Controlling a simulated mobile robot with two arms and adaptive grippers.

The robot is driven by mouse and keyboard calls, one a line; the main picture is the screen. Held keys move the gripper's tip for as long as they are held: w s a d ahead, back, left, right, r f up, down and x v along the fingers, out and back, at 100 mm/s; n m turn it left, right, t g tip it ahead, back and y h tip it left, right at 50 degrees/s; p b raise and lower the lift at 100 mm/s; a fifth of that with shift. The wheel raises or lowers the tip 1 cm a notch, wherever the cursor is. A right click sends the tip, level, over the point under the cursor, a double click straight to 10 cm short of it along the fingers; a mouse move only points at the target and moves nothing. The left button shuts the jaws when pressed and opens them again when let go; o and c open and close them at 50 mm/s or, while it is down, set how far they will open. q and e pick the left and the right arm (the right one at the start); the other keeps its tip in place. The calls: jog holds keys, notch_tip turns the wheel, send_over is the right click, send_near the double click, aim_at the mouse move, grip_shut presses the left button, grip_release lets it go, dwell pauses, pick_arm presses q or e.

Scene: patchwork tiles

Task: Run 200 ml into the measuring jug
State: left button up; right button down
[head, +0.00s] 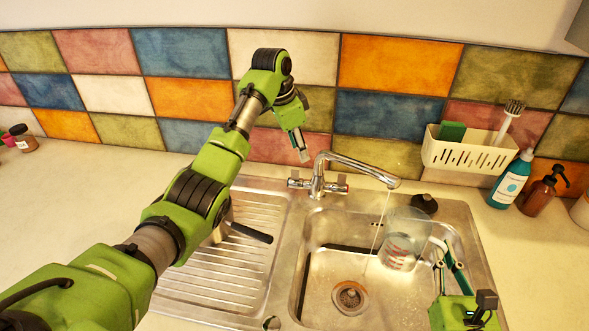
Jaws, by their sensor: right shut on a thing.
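The clear measuring jug (408,225) with red markings is over the right part of the sink basin. My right gripper (447,262) is shut on it from the right. The chrome tap (350,162) is running. Its thin stream (377,228) falls along the jug's left side and seems to pass outside it, into the basin. The water level in the jug is too unclear to read. My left gripper (302,152) is above the tap's left handle (298,183), apart from it; its finger opening is not clear. The right handle (339,183) shows beside the spout.
The steel sink (300,240) has a drain (350,297) and a ribbed drainboard (240,262). A dark pan-like thing is partly behind my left arm. A cream caddy (465,155), a teal bottle (511,180) and a brown pump bottle (538,193) stand at right. Small jars (23,138) stand far left.

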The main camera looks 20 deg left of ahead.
aim_at(295, 171)
pick_arm(q)
jog(key=f+n, duration=0.3)
jog(key=n, duration=0.1)
jog(key=w+a+f+n+y, duration=0.1)
jog(key=f+n, duration=0.3)
jog(key=f+n+t+y, duration=0.1)
jog(key=f+n, duration=0.2)
jog(key=shift+w+a+f+n, duration=0.2)
jog(key=shift+a+n, duration=0.1)
jog(key=shift+n, duration=0.1)
jog(key=shift+r, duration=0.1)
grip_shut()
